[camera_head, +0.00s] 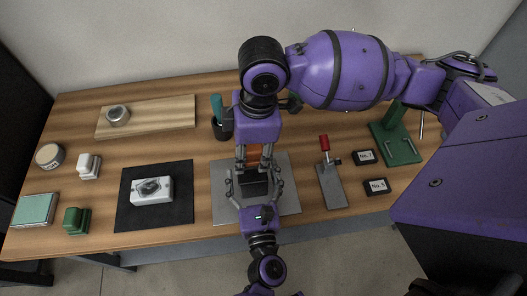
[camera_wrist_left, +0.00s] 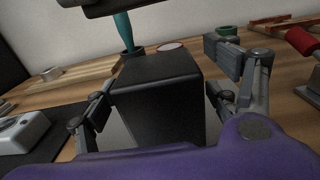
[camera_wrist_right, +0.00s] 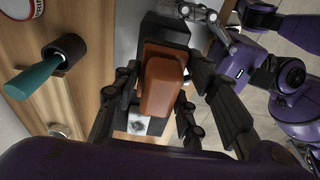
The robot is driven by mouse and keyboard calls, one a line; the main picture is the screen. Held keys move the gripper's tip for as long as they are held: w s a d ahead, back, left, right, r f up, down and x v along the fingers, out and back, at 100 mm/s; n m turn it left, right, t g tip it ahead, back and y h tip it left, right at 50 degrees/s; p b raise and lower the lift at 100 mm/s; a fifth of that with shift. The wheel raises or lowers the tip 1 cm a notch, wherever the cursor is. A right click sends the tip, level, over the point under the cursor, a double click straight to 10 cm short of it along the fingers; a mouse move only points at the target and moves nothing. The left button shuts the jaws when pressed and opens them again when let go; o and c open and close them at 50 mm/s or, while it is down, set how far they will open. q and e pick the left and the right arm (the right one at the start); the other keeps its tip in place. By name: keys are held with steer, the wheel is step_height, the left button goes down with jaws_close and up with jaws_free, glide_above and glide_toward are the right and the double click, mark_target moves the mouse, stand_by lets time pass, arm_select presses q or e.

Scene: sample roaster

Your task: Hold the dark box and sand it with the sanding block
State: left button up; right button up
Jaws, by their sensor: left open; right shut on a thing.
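The dark box (camera_head: 254,187) stands on a grey mat (camera_head: 222,204) at the front middle of the table. In the left wrist view the box (camera_wrist_left: 156,95) stands between the spread fingers of my left gripper (camera_wrist_left: 160,98), which is open with a gap on both sides. My right gripper (camera_head: 254,164) comes from above and is shut on the orange-brown sanding block (camera_wrist_right: 162,85). In the right wrist view the block hides part of the box (camera_wrist_right: 163,28). I cannot tell whether the block touches the box.
A cup with a teal-handled tool (camera_head: 222,127) stands behind. To the left are a black mat (camera_head: 130,218) with a white box (camera_head: 152,191) and a wooden board (camera_head: 170,112). To the right are a red-handled clamp (camera_head: 325,145), two labels (camera_head: 377,186) and a green stand (camera_head: 398,150).

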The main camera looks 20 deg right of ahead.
arm_select(q)
steer(key=v, duration=1.2)
steer(key=shift+r, duration=0.1)
